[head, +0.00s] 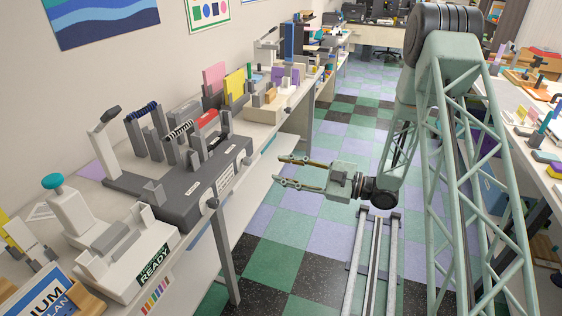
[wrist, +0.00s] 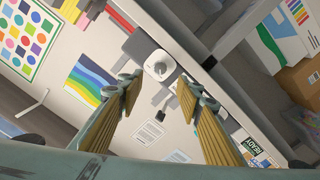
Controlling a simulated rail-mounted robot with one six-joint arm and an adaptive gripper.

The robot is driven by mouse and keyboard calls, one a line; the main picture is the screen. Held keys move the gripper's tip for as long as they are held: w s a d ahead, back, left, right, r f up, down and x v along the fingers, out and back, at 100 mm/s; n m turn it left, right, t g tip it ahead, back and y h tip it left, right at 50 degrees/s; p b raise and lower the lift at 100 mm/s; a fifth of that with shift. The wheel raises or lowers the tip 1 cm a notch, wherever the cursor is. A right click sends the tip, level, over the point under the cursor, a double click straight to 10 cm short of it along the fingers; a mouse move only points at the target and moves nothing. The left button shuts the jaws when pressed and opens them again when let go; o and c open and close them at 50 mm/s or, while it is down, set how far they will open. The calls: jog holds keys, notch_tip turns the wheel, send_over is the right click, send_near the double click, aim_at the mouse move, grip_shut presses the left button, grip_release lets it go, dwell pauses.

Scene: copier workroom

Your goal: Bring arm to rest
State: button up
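My gripper (head: 302,173) is in the middle of the head view, level and pointing left toward the long left bench (head: 262,133). It is over the aisle, in front of the bench's edge. Its two fingers are spread apart with nothing between them. In the wrist view the gripper (wrist: 154,92) also shows two ribbed tan fingers wide apart, with the bench front and wall beyond them. My arm bends down from the lattice column at the right of the head view.
A grey binding machine (head: 190,185) and a white device with a READY label (head: 118,255) stand on the left bench. Another cluttered bench (head: 520,115) runs along the right. The checkered floor (head: 285,222) holds a rail (head: 375,255); the aisle beyond looks clear.

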jog(key=w+d+r+m+t+h, duration=0.2)
jog(key=w+d+r+m+h, duration=0.1)
jog(key=d+r+h, duration=0.3)
jog(key=w+d+r+m+t+h, duration=0.1)
jog(key=w+d+r+m+h, duration=0.2)
jog(key=r, duration=0.5)
jog(key=s+d+r+m+h, duration=0.5)
jog(key=s+d+r+h, duration=0.2)
jog(key=s+d+r, duration=0.3)
jog(key=s+r+m+g+h, duration=0.1)
jog(key=s+r+m+g, duration=0.15)
jog(key=s, duration=0.75)
jog(key=s+r+m+g+h, duration=0.1)
jog(key=s+r+m, duration=0.15)
jog(key=s, duration=0.75)
jog(key=s+a+m+g, duration=0.1)
jog(key=s+a+m, duration=0.1)
jog(key=s, duration=1.1)
jog(key=s+a+m+g+y, duration=0.1)
jog(key=s+a+g, duration=0.1)
jog(key=s, duration=1.2)
jog(key=shift+s+a+f+m+y+p, duration=0.25)
jog(key=shift+a+f+m+y+p, duration=0.15)
jog(key=shift+a, duration=0.5)
